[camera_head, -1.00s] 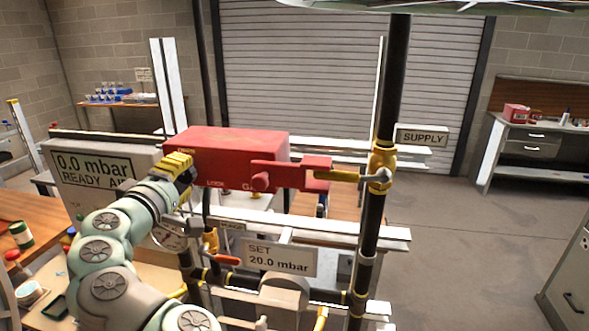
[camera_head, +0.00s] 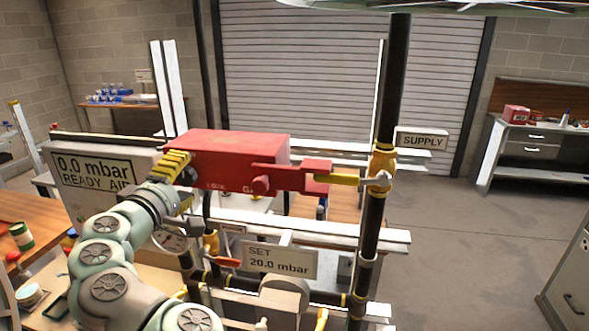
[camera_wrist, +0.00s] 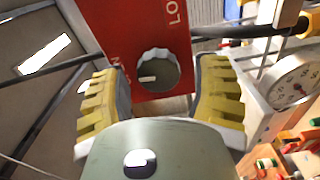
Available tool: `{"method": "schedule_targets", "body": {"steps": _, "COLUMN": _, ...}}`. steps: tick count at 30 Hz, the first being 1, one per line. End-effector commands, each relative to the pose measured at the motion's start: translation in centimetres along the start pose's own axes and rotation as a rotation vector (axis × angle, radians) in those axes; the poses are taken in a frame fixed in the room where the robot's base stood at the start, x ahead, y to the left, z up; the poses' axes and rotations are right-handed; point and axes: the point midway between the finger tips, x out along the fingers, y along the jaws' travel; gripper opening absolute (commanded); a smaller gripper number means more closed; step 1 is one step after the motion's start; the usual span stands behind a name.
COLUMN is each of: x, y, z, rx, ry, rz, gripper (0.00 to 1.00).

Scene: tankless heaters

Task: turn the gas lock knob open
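The gas lock knob (camera_wrist: 158,70) is a round grey knob with a scalloped rim on a red panel (camera_wrist: 120,35), in the wrist view. Parts of lettering, "LO" and "N", show beside it. My gripper (camera_wrist: 160,80) is open, with one yellow-and-black finger on each side of the knob. Gaps show between both fingers and the knob. In the head view my gripper (camera_head: 178,170) is at the left end of the red box (camera_head: 240,150), which carries lettering on its front. The knob cannot be made out there.
A pressure gauge (camera_wrist: 295,80) is close to the right finger. A "SET 20.0 mbar" sign (camera_head: 278,260) hangs below, and a "0.0 mbar" display (camera_head: 95,172) stands left.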

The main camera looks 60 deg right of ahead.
Motion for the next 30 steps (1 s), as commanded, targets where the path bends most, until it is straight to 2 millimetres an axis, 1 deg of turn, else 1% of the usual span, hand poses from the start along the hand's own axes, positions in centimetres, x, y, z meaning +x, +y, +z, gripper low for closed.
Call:
{"method": "schedule_targets", "body": {"steps": 11, "x": 0.0, "y": 0.4, "z": 0.0, "rx": 0.002, "ry": -0.002, "rz": 0.003, "gripper": 0.7}}
{"method": "schedule_targets", "body": {"steps": 14, "x": 0.1, "y": 1.2, "z": 0.0, "rx": 0.004, "ry": -0.005, "rz": 0.003, "gripper": 0.7}}
{"method": "schedule_targets", "body": {"steps": 16, "x": 0.1, "y": 2.3, "z": 0.0, "rx": 0.005, "ry": -0.007, "rz": 0.005, "gripper": 0.7}}
{"method": "schedule_targets", "body": {"steps": 21, "x": 0.1, "y": 5.6, "z": -0.3, "rx": 0.006, "ry": -0.003, "rz": 0.013, "gripper": 0.7}}
{"method": "schedule_targets", "body": {"steps": 30, "x": 0.0, "y": 8.0, "z": -0.6, "rx": 0.006, "ry": -0.003, "rz": 0.008, "gripper": 0.7}}
